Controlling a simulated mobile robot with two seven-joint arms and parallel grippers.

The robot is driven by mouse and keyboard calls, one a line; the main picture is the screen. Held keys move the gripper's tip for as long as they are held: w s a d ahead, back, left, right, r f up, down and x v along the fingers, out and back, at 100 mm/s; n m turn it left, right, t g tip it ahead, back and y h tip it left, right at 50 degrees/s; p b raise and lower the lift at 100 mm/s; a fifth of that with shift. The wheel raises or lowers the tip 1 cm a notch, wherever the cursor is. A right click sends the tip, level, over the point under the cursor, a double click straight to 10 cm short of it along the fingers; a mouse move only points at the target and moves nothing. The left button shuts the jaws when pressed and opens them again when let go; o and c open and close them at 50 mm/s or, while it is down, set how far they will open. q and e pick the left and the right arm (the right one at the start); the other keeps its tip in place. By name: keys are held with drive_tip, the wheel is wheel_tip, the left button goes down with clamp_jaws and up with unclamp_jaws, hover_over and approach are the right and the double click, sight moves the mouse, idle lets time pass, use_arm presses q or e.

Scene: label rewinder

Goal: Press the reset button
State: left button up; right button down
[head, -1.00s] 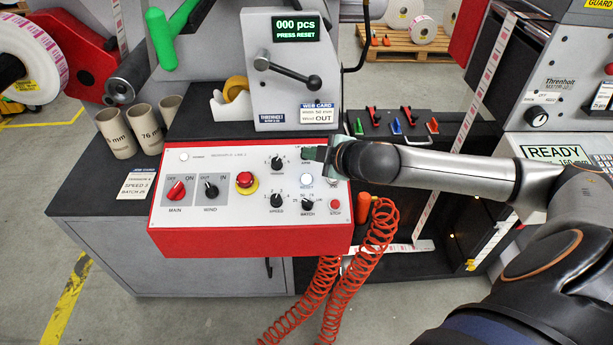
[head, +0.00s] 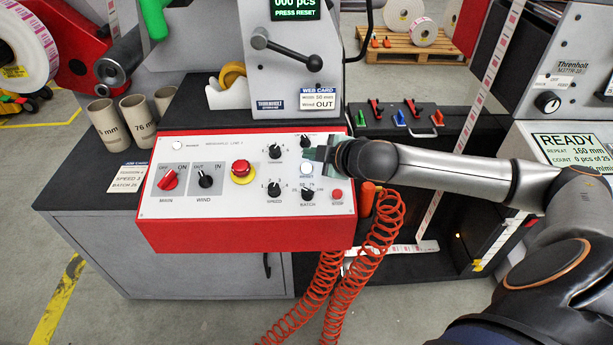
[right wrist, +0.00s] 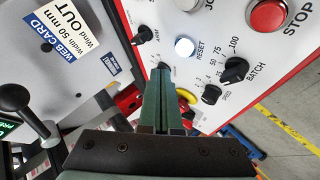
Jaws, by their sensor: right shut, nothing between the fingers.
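The reset button (head: 306,169) is a pale round button on the white top of the red-sided control panel (head: 230,235). In the right wrist view the reset button (right wrist: 184,47) looks lit white, with RESET printed beside it. My right gripper (head: 318,154) is shut and empty, just behind and to the right of the button in the head view. In the right wrist view its fingertips (right wrist: 163,72) show below and left of the button, apart from it in the picture. Height above the panel is hard to tell. My left gripper is not in view.
Black knobs, including the batch knob (right wrist: 234,70), and the red stop button (head: 337,195) sit close by. A red emergency button (head: 241,168) is further left. An orange coiled hose (head: 375,235) hangs at right. The display (head: 295,8) reads 000 pcs, PRESS RESET.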

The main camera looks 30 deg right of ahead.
sight(306, 167)
drive_tip(key=shift+w+d+f+b, duration=0.1)
drive_tip(key=shift+w+f+b, duration=0.1)
drive_tip(key=shift+f, duration=0.35)
drive_tip(key=shift+w+d+f+b, duration=0.1)
drive_tip(key=shift+f+b, duration=0.05)
drive_tip(key=shift+f, duration=0.4)
drive_tip(key=shift+f, duration=0.15)
idle(1.2)
drive_tip(key=shift+w+f, duration=0.1)
drive_tip(key=shift+f, duration=0.15)
drive_tip(key=shift+w+d+f, duration=0.1)
drive_tip(key=shift+f, duration=0.35)
idle(0.8)
drive_tip(key=shift+r, duration=0.1)
drive_tip(key=shift+s+r+p, duration=0.2)
drive_tip(key=shift+r+p, duration=0.5)
drive_tip(key=shift+p, duration=0.2)
